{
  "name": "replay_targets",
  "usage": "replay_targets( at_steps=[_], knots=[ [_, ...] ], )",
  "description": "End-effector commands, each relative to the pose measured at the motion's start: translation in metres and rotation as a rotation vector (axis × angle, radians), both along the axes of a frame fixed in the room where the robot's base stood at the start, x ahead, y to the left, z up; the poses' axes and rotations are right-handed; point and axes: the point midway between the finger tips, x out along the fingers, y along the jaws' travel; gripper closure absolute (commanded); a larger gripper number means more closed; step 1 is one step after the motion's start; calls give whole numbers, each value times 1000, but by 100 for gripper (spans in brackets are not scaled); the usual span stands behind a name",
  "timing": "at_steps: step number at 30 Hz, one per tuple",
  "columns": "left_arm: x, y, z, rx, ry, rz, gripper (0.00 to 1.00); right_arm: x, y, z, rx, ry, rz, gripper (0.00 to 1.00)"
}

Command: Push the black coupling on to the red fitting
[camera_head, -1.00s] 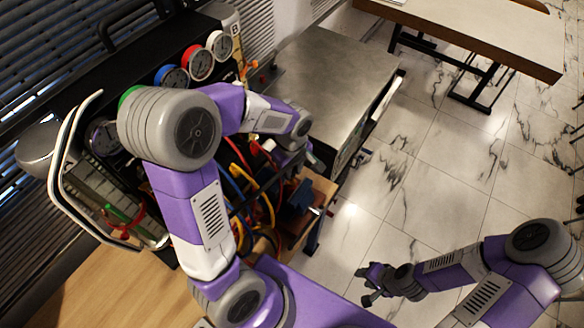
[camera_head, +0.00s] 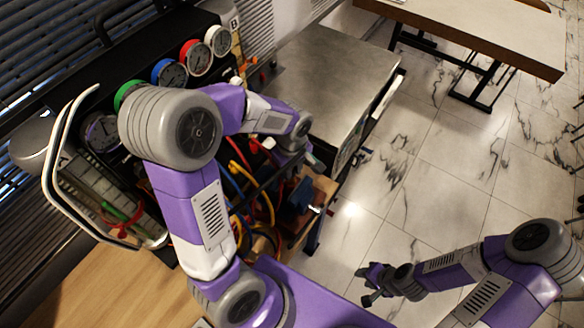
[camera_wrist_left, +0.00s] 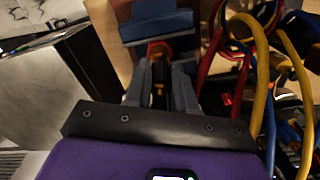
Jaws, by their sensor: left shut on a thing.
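In the left wrist view my left gripper (camera_wrist_left: 160,92) is shut on the black coupling (camera_wrist_left: 159,94), a dark piece between the two grey fingers. A red-orange fitting (camera_wrist_left: 158,48) shows just past the fingertips, in front of a blue block (camera_wrist_left: 157,24). The coupling lies in line with the fitting and close to it; I cannot tell whether they touch. In the head view my left gripper (camera_head: 314,160) is above the blue block (camera_head: 300,194), and the coupling and fitting cannot be made out. My right gripper (camera_head: 368,284) is open and empty over the floor.
Red, yellow and blue hoses (camera_wrist_left: 262,70) hang right of the left gripper in the wrist view. A row of gauges (camera_head: 198,58) stands behind my left arm. A grey metal cabinet (camera_head: 320,75) is beyond the gripper.

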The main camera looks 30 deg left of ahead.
Motion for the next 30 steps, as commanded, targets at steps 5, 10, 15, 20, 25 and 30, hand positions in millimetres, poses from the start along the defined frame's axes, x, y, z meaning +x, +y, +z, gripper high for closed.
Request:
replay_targets(
  at_steps=[5,10,15,20,25,30],
  knots=[
    [0,0,-7,0,0,0,100,0,0,-6,0,0,0,63],
    [0,0,-10,0,0,0,100,0,0,-8,0,0,0,63],
    [0,0,-9,0,0,0,100,0,0,-7,0,0,0,63],
    [0,0,-9,0,0,0,100,0,0,-8,0,0,0,63],
    [0,0,-10,0,0,0,100,0,0,-9,0,0,0,63],
    [0,0,-13,0,0,0,100,0,0,-11,0,0,0,63]
  ],
)
